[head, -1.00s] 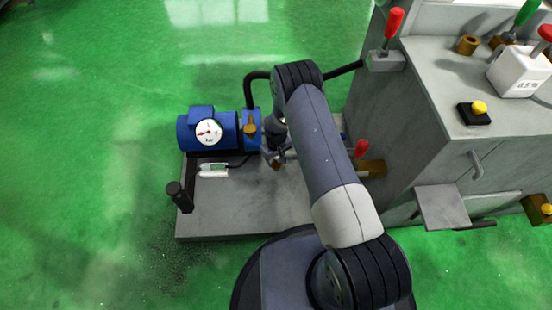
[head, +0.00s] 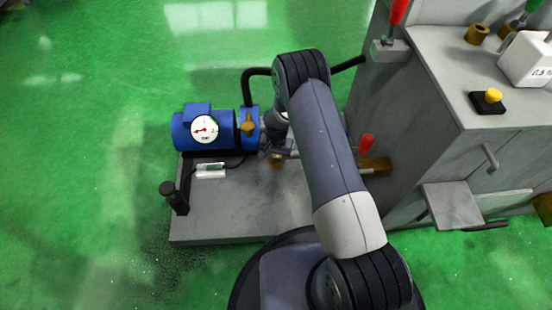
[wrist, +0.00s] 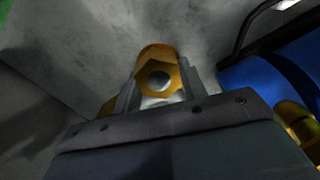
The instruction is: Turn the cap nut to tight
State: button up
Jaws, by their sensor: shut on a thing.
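The cap nut (wrist: 158,76) is a brass hexagonal piece with a round hole or recess in its face. It stands in the upper middle of the wrist view, between the two grey fingers of my gripper (wrist: 160,92). The gripper is shut on the nut. In the head view my gripper (head: 279,150) is low over the grey base plate, just right of the blue pump, and partly hidden by my arm. A small brass piece (head: 277,160) shows there under the fingers. How tight the nut is cannot be told.
The blue pump (head: 205,130) with a white dial gauge (head: 204,129) stands left of my gripper on the base plate (head: 230,220). A red-handled lever (head: 366,145) and brass block (head: 375,166) are close on the right, beside the grey machine cabinet (head: 420,130). A black post (head: 174,197) stands front left.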

aim_at(277, 157)
jog(key=shift+m+b, duration=0.35)
jog(key=shift+m, duration=0.75)
jog(key=o, duration=1)
jog(key=shift+d, duration=0.1)
notch_tip(277, 157, up, 11)
jog(key=p, duration=0.3)
jog(key=shift+f+p, duration=0.1)
jog(key=shift+p, duration=0.25)
notch_tip(277, 157, down, 11)
jog(key=b, duration=0.3)
jog(key=shift+b, duration=0.4)
